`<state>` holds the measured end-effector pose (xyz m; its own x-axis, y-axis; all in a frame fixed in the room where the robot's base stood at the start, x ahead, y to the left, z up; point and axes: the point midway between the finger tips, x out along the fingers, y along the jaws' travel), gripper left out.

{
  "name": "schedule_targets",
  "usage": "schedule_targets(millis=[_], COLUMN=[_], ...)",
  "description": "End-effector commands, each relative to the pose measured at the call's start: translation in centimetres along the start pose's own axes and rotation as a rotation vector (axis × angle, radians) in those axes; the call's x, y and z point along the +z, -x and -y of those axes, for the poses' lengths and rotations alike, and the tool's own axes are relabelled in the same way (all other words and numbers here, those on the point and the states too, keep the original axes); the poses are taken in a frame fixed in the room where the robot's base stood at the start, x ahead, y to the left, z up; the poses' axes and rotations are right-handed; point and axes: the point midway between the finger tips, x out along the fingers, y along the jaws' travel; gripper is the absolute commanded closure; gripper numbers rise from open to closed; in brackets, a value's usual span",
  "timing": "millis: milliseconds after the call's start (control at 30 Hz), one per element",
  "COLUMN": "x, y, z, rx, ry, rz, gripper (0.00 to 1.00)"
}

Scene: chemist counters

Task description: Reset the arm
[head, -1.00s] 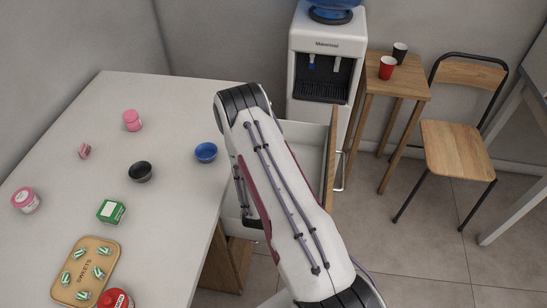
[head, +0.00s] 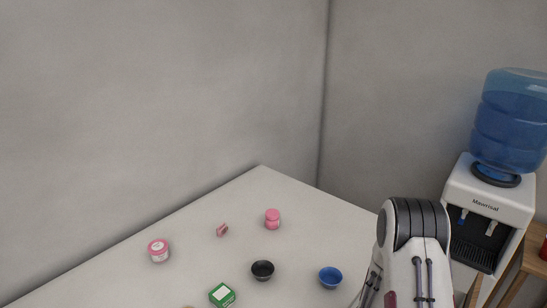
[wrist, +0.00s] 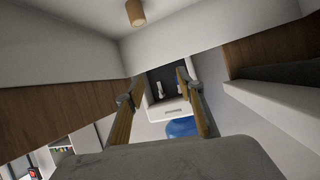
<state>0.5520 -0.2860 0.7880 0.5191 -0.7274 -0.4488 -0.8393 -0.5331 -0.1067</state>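My arm (head: 415,250) rises at the lower right of the head view, beside the counter. My gripper is outside the head view. In the wrist view my gripper (wrist: 160,80) has its two tan fingers spread apart, with nothing seen between them but the distant water dispenser (wrist: 168,108). The gripper's grey body fills the bottom of that view.
The counter (head: 180,285) holds a blue bowl (head: 330,278), a black bowl (head: 262,270), a green box (head: 222,294), a pink jar (head: 272,219), a small pink item (head: 222,230) and a pink-and-white tub (head: 159,250). The dispenser (head: 490,205) stands right, beside a wooden stool (head: 535,262).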

Motion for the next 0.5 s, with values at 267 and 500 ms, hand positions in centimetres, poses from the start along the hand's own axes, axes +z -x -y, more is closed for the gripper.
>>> schedule_targets(millis=[267, 500], x=[-4.7, -7.6], y=[1.8, 4.5], z=[2.7, 5.7], rx=[-0.045, -0.121], ry=[-0.056, -0.072], rz=[0.056, 0.122], gripper=[0.62, 0.62])
